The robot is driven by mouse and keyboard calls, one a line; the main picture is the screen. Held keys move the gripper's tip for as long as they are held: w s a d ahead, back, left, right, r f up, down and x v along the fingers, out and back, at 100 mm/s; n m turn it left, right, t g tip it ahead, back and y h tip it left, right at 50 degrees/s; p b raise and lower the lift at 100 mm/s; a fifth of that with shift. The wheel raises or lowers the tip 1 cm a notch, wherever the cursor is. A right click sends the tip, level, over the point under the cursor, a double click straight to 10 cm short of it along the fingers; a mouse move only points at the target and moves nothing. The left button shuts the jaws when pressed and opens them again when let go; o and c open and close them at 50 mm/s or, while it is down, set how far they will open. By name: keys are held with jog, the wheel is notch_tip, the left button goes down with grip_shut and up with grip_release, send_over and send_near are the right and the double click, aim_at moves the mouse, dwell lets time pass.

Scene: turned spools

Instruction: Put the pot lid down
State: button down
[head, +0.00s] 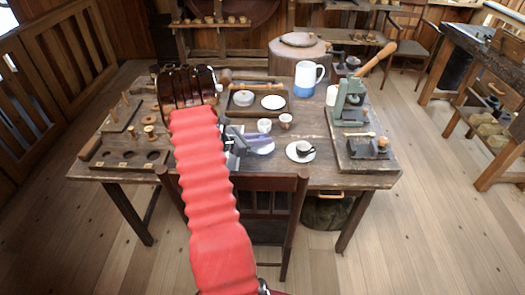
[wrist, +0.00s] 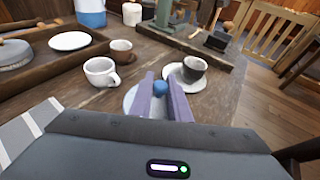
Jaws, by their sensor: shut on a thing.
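The pot lid (wrist: 130,101) is a pale disc with a blue knob (wrist: 161,87), partly hidden by the fingers in the wrist view. My gripper (wrist: 161,88) is shut on the knob, with one purple finger on each side. In the head view my gripper (head: 252,138) is over the front middle of the table, and the lid (head: 266,149) shows as a pale edge beside it. I cannot tell how far the lid is above the tabletop.
A dark cup on a saucer (head: 291,154) stands close to the right of the lid. Two small cups, one white (head: 264,126) and one brownish (head: 285,121), stand behind it. A wooden tray (head: 235,113) and a blue-white jug (head: 305,80) are farther back; a green press (head: 349,103) is right.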

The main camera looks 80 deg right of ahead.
aim_at(263, 156)
jog(key=shift+f, duration=0.9)
jog(key=shift+f, duration=1.85)
jog(key=shift+f, duration=0.1)
jog(key=c, duration=1.7)
grip_release()
jog(key=shift+o, duration=0.2)
jog(key=v, duration=1.2)
